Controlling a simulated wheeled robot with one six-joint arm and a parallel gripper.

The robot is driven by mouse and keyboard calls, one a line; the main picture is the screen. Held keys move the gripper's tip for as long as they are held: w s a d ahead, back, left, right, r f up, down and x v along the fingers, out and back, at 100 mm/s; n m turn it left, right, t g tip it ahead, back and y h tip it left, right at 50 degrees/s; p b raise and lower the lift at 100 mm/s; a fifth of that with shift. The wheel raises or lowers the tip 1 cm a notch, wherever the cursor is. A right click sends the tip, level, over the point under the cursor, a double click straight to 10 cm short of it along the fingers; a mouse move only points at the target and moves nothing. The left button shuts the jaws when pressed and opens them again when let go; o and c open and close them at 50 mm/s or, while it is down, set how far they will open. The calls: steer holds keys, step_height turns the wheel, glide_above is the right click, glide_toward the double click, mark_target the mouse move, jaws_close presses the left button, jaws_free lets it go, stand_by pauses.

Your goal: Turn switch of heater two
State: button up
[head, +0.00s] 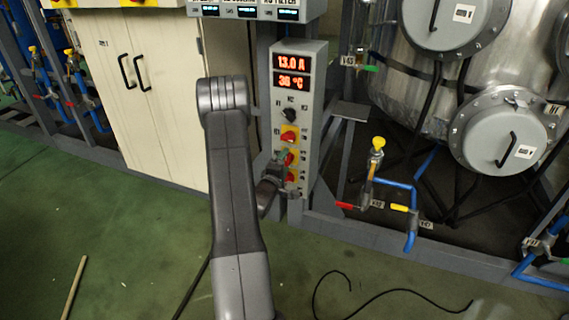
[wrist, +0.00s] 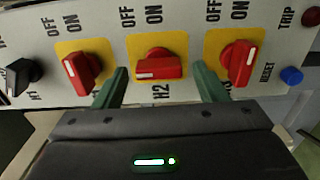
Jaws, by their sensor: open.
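The heater two switch (wrist: 158,66) is a red rotary knob on a yellow plate, with a partly covered "H2" label below it. Its grip bar lies nearly level in the wrist view, with a white mark toward the left. OFF and ON are printed above it. My gripper (wrist: 160,86) is open, its green fingers on either side of the knob, left and right. I cannot tell whether they touch it. In the head view my gripper (head: 281,160) is at the control panel (head: 310,130) and partly hides the lower red knobs.
Similar red knobs sit left (wrist: 82,72) and right (wrist: 240,62) of heater two, close to my fingers. A black knob (wrist: 20,76) is far left and a blue RESET button (wrist: 291,76) far right. The panel displays (head: 291,72) read 13.0 A and about 38 °C.

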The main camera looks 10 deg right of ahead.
steer(key=p+v, duration=0.1)
steer(key=v, duration=1.2)
steer(key=shift+p, duration=0.4)
steer(key=shift+s+a, duration=0.1)
steer(key=shift+a, duration=0.05)
steer(key=b+x, duration=0.2)
steer(key=x, duration=1.2)
steer(key=shift+s, duration=0.1)
